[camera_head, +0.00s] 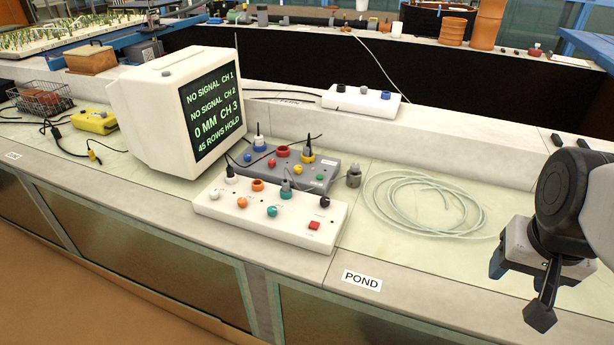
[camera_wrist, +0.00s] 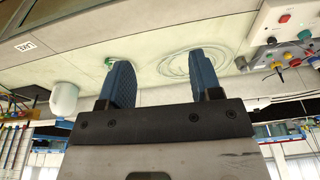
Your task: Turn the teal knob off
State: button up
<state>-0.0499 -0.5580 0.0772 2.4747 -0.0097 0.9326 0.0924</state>
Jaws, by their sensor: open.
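The teal knob (camera_head: 272,211) is a small round knob on the front row of a white control box (camera_head: 207,206), beside an orange knob. A teal socket or ring (camera_head: 286,194) with a grey plug sits just behind it. The setting of the knob is too small to read. My gripper (camera_head: 521,292) is at the far right, well away from the box. Its blue fingers (camera_wrist: 163,80) are apart with nothing between them.
A grey box (camera_head: 318,181) with plugs and knobs stands right behind the white box. A monitor (camera_head: 150,110) is at its left. A coiled clear hose (camera_head: 425,203) lies between box and gripper. Bare bench (camera_head: 410,262) lies in front of the hose.

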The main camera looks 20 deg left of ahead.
jog(key=w+a, duration=1)
jog(key=w, duration=0.3)
jog(key=m+g, duration=0.2)
jog(key=m, duration=0.1)
send_over(272, 209)
notch_tip(272, 209, down, 22)
jog(key=shift+a+r, duration=0.1)
jog(key=shift+r, duration=0.05)
jog(key=shift+f, duration=3.9)
